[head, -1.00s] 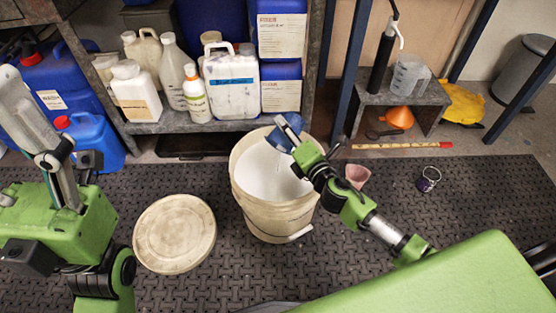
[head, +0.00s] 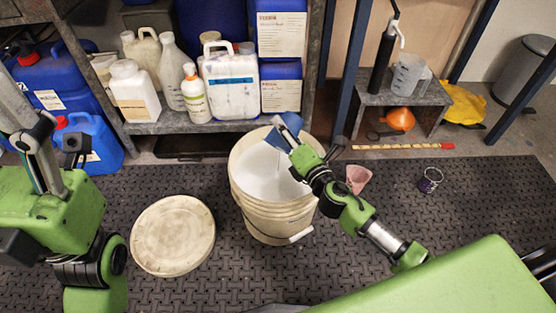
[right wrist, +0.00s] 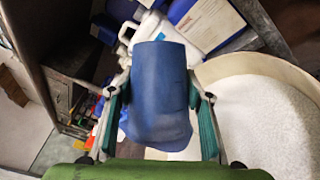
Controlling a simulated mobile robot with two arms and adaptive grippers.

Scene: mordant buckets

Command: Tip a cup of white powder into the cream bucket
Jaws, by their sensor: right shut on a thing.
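The cream bucket (head: 277,222) stands open on the dark mat, with white contents (head: 262,182) inside. My right gripper (head: 287,128) is shut on a blue cup (head: 274,140), tilted over the bucket's back rim. The cup fills the middle of the right wrist view (right wrist: 160,85), between the teal finger pads, with the bucket's rim (right wrist: 270,62) at the right. The cup's inside is hidden; a faint thin line below it may be falling powder, but I cannot tell. My left gripper (head: 28,130) is at the left edge, partly cut off, away from the bucket; its opening is unclear.
A round lid (head: 173,235) lies on the mat left of the bucket. A pink cup (head: 358,178) and a dark purple cup (head: 430,180) are to the right. Bottles and a white canister (head: 232,88) crowd the shelf behind. The mat at the right is mostly clear.

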